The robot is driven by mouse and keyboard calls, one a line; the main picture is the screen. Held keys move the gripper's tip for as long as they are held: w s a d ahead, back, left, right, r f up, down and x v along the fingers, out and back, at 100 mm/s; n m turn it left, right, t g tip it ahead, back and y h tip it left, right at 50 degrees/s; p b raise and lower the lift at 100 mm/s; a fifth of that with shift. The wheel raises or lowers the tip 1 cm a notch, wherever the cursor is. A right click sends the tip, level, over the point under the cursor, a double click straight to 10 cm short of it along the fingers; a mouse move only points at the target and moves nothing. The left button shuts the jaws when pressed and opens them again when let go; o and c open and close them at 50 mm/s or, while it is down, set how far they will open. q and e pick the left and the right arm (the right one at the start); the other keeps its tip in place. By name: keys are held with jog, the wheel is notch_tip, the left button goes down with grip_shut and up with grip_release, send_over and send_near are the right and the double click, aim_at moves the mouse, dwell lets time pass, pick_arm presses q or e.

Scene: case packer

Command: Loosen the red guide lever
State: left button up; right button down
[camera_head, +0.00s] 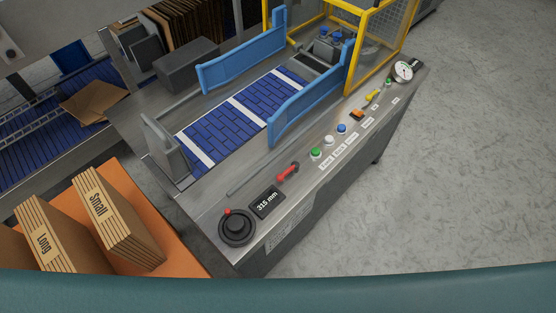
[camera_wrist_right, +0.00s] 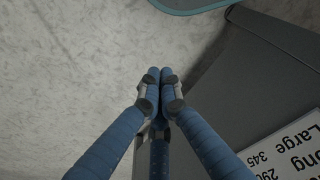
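The red guide lever (camera_head: 288,172) lies on the metal control panel of the case packer, above the "315 mm" display (camera_head: 267,203) and left of the green button. It lies at a slant along the panel. My right gripper (camera_wrist_right: 160,75) shows in the right wrist view, its blue fingers together at the tips with nothing visible between them. It is over the grey floor beside a dark grey machine side, and the lever is not in that view. Neither gripper shows in the head view.
A black handwheel (camera_head: 237,228) with a red knob sits near the panel corner. Coloured buttons (camera_head: 328,147) and a gauge (camera_head: 403,71) run along the panel. Blue guide rails (camera_head: 243,62) flank the belt. Cartons (camera_head: 118,220) stand on an orange surface. The floor at right is clear.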

jog(key=w+a+r+t, duration=0.1)
jog(key=w+r, duration=0.4)
jog(key=r, duration=0.3)
jog(key=w+a+r+t+y, duration=0.15)
jog(key=w+r, duration=0.25)
jog(key=r, duration=0.5)
jog(key=w+a+r+h, duration=0.1)
jog(key=w+a+r, duration=0.1)
jog(key=w+r, duration=0.45)
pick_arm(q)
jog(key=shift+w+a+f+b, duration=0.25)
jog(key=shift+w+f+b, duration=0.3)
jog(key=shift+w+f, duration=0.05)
pick_arm(e)
jog(key=w+a+r+n+t+y, duration=0.1)
jog(key=w+a+r+n+y, duration=0.4)
jog(key=w+a+r, duration=0.8)
jog(key=shift+w+a+r+n+t, duration=0.3)
jog(key=shift+w+r+n, duration=0.25)
jog(key=shift+r+n, duration=0.65)
jog(key=shift+r+m, duration=0.25)
jog(key=shift+m, duration=0.05)
